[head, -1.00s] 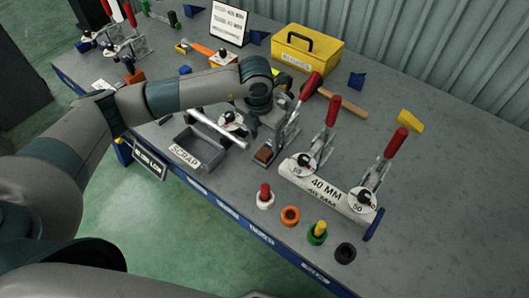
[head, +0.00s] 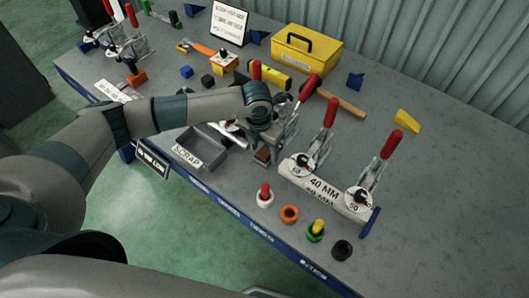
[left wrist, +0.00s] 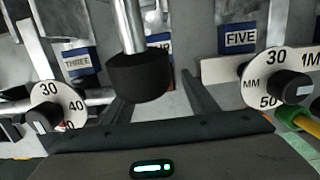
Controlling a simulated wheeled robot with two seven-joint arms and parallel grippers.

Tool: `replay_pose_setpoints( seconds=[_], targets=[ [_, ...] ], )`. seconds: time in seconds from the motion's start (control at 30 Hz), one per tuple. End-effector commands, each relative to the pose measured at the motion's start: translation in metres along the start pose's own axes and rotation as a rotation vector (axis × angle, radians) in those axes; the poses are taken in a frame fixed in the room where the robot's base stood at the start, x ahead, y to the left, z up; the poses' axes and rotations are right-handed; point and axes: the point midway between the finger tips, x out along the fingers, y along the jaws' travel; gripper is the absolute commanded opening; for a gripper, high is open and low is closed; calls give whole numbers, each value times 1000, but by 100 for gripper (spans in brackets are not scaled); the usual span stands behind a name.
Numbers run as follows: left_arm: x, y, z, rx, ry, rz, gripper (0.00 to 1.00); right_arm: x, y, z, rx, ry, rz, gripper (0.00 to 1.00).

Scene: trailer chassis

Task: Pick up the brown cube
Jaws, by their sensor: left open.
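The brown cube (head: 263,155) is on the grey bench, right of the grey SCRAP bin and left of the 40 MM clamp fixture. My left gripper (head: 267,142) is open and points down right at the cube. The gripper partly hides the cube, and I cannot tell whether the fingers touch it. My right gripper is not in view.
The SCRAP bin (head: 201,149) is close on the left. The 40 MM fixture (head: 327,190) with red-handled clamps is close on the right. Several coloured rings, including an orange one (head: 289,214), line the front edge. A yellow toolbox (head: 307,50) and a hammer (head: 341,102) are behind.

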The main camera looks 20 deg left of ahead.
Motion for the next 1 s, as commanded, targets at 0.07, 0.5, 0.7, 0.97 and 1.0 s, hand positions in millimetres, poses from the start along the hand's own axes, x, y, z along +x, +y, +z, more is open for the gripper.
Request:
replay_pose_setpoints(
  seconds=[0.07,0.5,0.7,0.97,1.0],
  targets=[
    [1,0,0,0,0,0,53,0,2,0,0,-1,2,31],
    [0,0,0,0,0,0,32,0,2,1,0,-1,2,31],
    [0,0,0,0,0,0,8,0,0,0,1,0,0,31],
    [-2,0,1,0,-1,0,8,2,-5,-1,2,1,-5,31],
    [-4,0,1,-1,-1,0,8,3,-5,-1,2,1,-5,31]
  ],
)
